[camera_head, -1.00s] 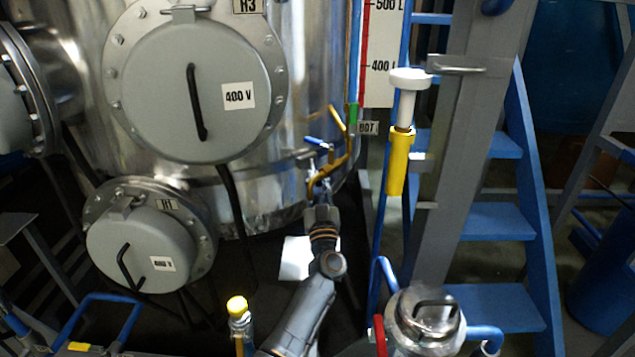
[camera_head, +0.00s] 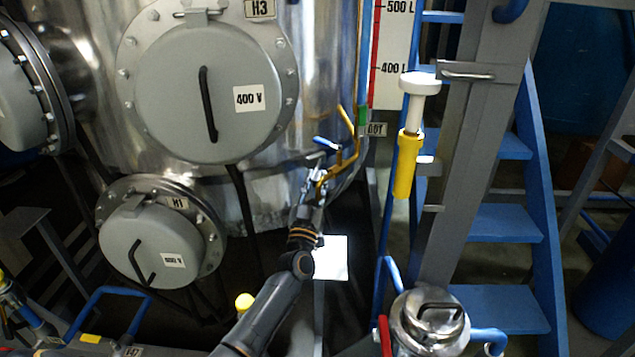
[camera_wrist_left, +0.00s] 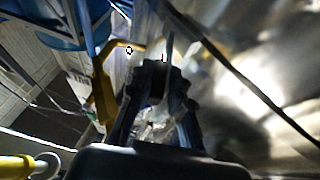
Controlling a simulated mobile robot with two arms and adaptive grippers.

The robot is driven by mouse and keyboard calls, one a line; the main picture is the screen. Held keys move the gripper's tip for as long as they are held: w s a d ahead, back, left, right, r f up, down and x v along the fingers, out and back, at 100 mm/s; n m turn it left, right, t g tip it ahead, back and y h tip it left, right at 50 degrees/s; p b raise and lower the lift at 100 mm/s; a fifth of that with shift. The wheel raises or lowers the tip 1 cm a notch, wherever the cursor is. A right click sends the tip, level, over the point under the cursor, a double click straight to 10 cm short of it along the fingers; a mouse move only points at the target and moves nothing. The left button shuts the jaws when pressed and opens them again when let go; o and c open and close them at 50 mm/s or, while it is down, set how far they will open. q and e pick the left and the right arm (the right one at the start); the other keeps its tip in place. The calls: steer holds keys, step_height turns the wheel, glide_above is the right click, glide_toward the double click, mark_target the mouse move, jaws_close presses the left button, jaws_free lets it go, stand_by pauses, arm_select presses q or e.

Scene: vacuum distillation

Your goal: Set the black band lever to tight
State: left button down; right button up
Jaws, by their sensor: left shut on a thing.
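My left gripper (camera_head: 312,190) is beside the pipes and valves at the lower right edge of the steel vessel. In the left wrist view its fingertips (camera_wrist_left: 157,82) are closed together around a thin dark lever piece (camera_wrist_left: 169,45) that stands up between them. A black band cannot be made out on it, as the fingers and shadow cover most of it. A blue lever (camera_head: 325,143) and a bent yellow pipe or lever (camera_head: 348,148) are just above the gripper in the head view. The yellow piece also shows left of the fingers in the left wrist view (camera_wrist_left: 103,75). My right gripper is out of view.
The steel vessel (camera_head: 300,80) with its round grey hatch (camera_head: 175,100) stands behind the gripper. A white and yellow plunger-like part (camera_head: 408,165) hangs beside the grey post and blue stairs (camera_head: 500,220) on the right. A lidded steel pot (camera_head: 430,318) is at the lower right.

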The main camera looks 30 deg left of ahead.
arm_select(q)
steer(key=shift+d, duration=0.1)
steer(key=c, duration=1.3)
jaws_free()
steer(key=v, duration=1.2)
steer(key=shift+d, duration=0.1)
